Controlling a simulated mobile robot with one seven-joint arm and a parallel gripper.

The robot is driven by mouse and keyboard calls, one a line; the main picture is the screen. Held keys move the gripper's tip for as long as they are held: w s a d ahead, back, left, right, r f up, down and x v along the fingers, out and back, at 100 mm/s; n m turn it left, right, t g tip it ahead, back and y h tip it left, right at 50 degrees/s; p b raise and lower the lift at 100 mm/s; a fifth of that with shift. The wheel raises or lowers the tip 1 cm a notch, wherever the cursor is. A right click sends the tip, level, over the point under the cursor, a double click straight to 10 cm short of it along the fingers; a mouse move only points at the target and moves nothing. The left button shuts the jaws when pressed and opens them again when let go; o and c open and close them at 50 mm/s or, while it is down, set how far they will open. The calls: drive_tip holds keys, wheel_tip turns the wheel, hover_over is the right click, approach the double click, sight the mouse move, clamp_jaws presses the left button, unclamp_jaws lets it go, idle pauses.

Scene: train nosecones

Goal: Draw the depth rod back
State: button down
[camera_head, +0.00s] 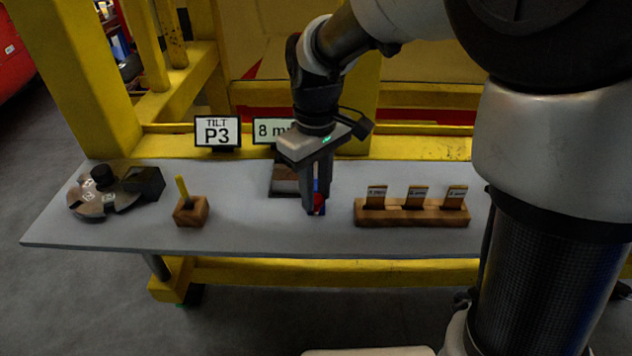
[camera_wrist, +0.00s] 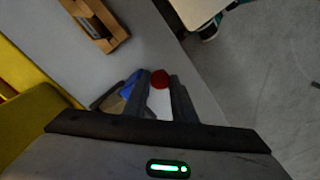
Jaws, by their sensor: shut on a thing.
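My gripper (camera_head: 317,208) points down over the middle of the grey table, its fingers shut on a depth rod. The rod's red end (camera_head: 319,201) shows between the fingers; in the wrist view the red round end (camera_wrist: 160,79) and a pale part (camera_wrist: 159,103) show between them. A blue part (camera_wrist: 133,86) lies just beside the fingers. A dark block with a brown face (camera_head: 285,182) stands behind the gripper and is partly hidden by it. How far the rod stands out cannot be told.
A wooden rack (camera_head: 410,213) with three labelled pieces stands to the right. A wooden block with a yellow peg (camera_head: 190,211) and a round dial device (camera_head: 100,197) stand left. Signs "TILT P3" (camera_head: 217,132) and "8 mm" (camera_head: 272,130) stand behind. The front strip of table is clear.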

drive_tip(key=shift+s, duration=0.25)
drive_tip(key=c, duration=1.5)
unclamp_jaws()
drive_tip(key=shift+s, duration=0.1)
drive_tip(key=shift+o, duration=0.2)
wheel_tip(320, 180, up, 17)
drive_tip(key=p, duration=0.3)
drive_tip(key=shift+r, duration=0.2)
